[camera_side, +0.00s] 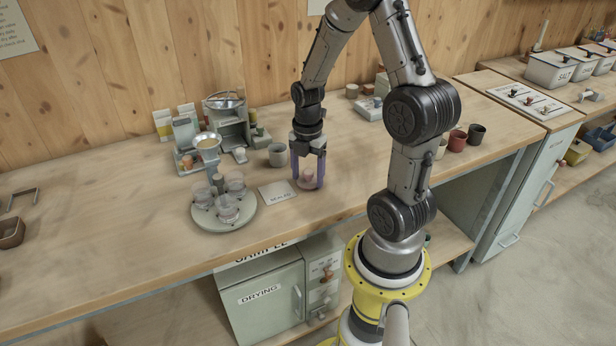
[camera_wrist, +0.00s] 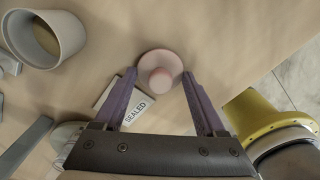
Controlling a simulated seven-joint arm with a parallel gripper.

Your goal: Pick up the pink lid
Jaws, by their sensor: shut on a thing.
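The pink lid (camera_wrist: 160,66) is a small round disc with a raised knob, seen in the wrist view between the tips of my purple fingers. It also shows small in the side view (camera_side: 307,176), low between the fingers. My gripper (camera_wrist: 160,82) points down at the bench and is shut on the lid. In the side view my gripper (camera_side: 308,180) is close to the bench top, right of the white SEALED card (camera_side: 277,195). Whether the lid touches the bench is hard to tell.
A round tray (camera_side: 242,217) with several clear cups stands left of the card. A grey cup (camera_side: 277,155) stands just behind my gripper. A mixer-like machine (camera_side: 228,112) is at the back left. Dark and red cups (camera_side: 457,140) stand to the right.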

